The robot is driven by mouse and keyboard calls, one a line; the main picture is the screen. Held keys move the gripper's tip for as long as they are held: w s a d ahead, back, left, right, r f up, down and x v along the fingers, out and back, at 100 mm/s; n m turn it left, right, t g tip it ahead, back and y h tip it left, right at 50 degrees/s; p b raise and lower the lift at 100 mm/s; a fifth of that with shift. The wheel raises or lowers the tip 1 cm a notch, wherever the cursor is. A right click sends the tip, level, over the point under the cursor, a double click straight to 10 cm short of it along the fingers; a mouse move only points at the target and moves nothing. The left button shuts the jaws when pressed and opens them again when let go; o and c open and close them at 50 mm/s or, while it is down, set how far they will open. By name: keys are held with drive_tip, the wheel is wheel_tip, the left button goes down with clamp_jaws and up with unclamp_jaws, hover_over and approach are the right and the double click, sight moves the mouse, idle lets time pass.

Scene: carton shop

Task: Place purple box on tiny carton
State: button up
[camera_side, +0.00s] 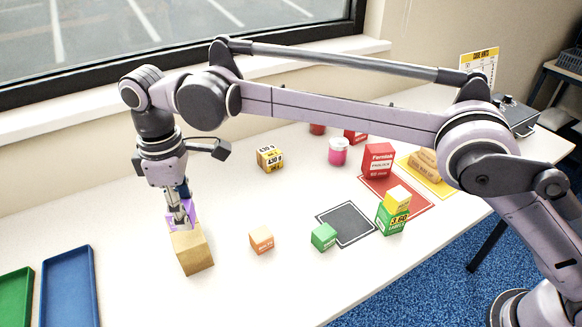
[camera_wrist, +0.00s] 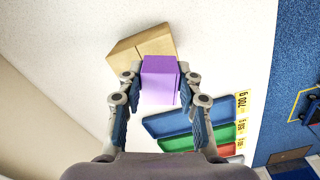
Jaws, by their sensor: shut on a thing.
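The purple box (camera_side: 182,212) is held between the two fingers of my gripper (camera_side: 180,213), at the left of the table. In the wrist view the purple box (camera_wrist: 160,78) sits between both fingertips (camera_wrist: 160,88), which press its sides. A tan carton (camera_side: 193,252) stands on the table just below and in front of the purple box. In the wrist view the tan carton (camera_wrist: 141,45) shows behind the purple box, turned at an angle and partly hidden. I cannot tell whether the two touch. No label reads as "tiny" on any carton.
Small orange (camera_side: 261,240) and green (camera_side: 323,237) boxes stand right of the tan carton. A yellow box (camera_side: 397,196) sits on a green box (camera_side: 391,219). A yellow 430 g carton (camera_side: 269,158) stands behind. A blue tray (camera_side: 68,290) lies at the left.

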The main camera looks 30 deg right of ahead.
drive_tip(key=shift+a+f, duration=0.2)
drive_tip(key=shift+f, duration=1.9)
drive_tip(key=shift+f, duration=0.1)
drive_tip(key=o, duration=1.2)
